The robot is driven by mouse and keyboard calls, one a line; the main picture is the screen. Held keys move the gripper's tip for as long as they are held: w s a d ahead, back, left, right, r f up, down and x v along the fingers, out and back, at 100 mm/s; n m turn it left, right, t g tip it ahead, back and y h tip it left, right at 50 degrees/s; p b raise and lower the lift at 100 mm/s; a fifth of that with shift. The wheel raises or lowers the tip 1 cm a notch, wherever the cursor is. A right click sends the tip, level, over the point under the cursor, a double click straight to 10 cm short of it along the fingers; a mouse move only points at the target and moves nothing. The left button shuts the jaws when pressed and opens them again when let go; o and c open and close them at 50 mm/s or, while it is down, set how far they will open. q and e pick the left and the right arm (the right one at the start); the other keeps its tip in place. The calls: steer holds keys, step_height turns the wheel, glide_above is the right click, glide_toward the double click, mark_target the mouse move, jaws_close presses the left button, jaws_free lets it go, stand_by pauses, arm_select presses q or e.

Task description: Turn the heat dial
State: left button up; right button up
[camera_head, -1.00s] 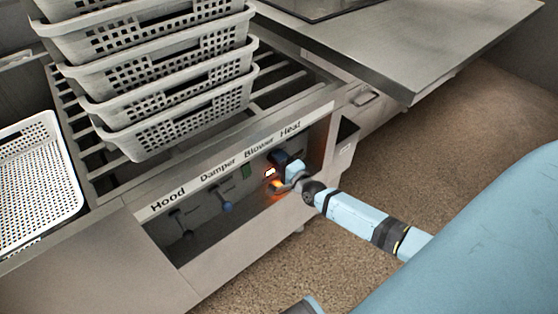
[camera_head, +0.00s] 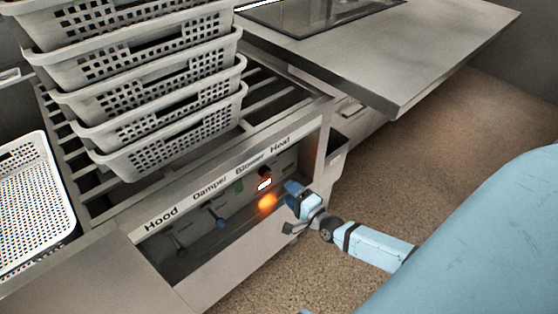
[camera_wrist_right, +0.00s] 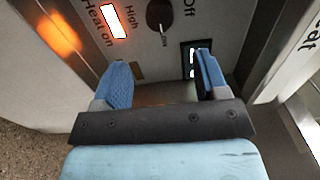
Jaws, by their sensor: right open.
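The heat dial (camera_wrist_right: 159,15) is a round black knob on the control panel, at the top of the right wrist view. "Off" is printed to its right and "High" to its left. It shows small and dark under the word "Heat" in the head view (camera_head: 265,173). A lit indicator (camera_wrist_right: 113,22) marked "Heat on" glows orange beside it. My right gripper (camera_wrist_right: 163,80) is open and empty, its two blue fingers apart and clear of the dial. In the head view the right gripper (camera_head: 291,211) is below and right of the dial. My left gripper is not in view.
Stacked perforated baskets (camera_head: 165,145) stand on the rack above. A metal table (camera_head: 400,80) is behind. Open floor lies right.

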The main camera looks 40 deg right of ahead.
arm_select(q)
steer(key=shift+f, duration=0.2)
arm_select(e)
steer(key=s, duration=0.3)
steer(key=shift+s+d, duration=0.15)
steer(key=shift+s, duration=0.2)
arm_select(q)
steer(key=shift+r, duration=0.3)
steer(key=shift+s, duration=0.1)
